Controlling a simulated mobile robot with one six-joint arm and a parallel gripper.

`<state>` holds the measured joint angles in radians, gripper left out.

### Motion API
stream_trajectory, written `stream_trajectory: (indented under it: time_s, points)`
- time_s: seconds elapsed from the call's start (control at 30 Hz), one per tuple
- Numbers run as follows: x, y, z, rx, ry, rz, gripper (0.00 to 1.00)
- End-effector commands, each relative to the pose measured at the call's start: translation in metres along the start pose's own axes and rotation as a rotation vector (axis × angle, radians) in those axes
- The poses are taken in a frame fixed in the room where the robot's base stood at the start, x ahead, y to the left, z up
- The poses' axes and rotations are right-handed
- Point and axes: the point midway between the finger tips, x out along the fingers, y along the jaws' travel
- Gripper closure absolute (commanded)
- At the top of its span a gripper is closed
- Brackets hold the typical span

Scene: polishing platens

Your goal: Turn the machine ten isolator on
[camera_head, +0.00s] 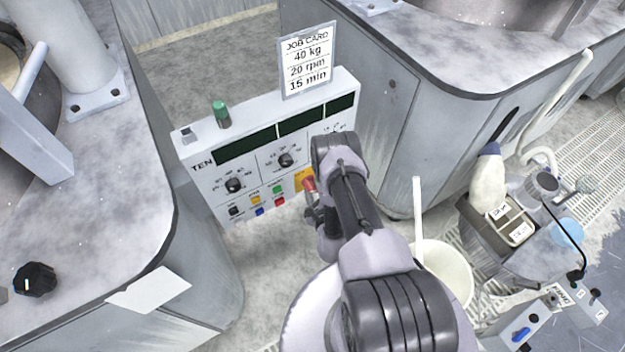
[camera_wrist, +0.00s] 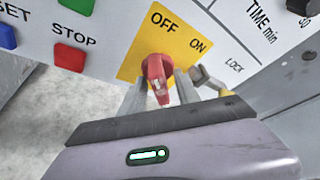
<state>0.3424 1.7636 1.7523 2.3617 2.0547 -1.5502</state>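The control box marked TEN (camera_head: 200,150) stands between two grey machine bodies. On its lower right is a yellow plate (camera_head: 300,176) with the red isolator knob (camera_head: 309,184). In the wrist view the red knob (camera_wrist: 156,70) sits on the yellow plate (camera_wrist: 185,47), below the words OFF and ON. Its grip points down toward my gripper; I cannot tell which word it is set to. My gripper (camera_wrist: 161,88) has one finger on each side of the knob, with gaps beside its grip, so it looks open. In the head view my wrist partly hides the gripper.
A red STOP button (camera_wrist: 69,57) and a blue button (camera_wrist: 7,36) lie left of the plate. A metal piece (camera_wrist: 207,80) hangs by LOCK, close to the right finger. A white bucket (camera_head: 455,270) and a caddy (camera_head: 497,225) stand right of my arm.

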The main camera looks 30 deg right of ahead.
Motion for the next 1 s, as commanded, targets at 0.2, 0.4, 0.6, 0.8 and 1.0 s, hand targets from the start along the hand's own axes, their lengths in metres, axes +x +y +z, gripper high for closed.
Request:
stream_trajectory:
  time_s: [0.2, 0.4, 0.6, 0.8, 1.0]
  points:
    - [-0.0001, 0.0003, 0.0001, 0.000, 0.000, 0.000, 0.62]
    - [0.0000, 0.0002, 0.0001, 0.000, 0.000, 0.000, 0.95]
    - [0.0000, 0.0003, 0.0001, 0.000, 0.000, 0.001, 1.00]
    - [0.0002, 0.0001, -0.0001, 0.026, 0.000, 0.011, 1.00]
    - [0.0005, -0.0005, -0.0003, 0.121, 0.000, 0.050, 1.00]
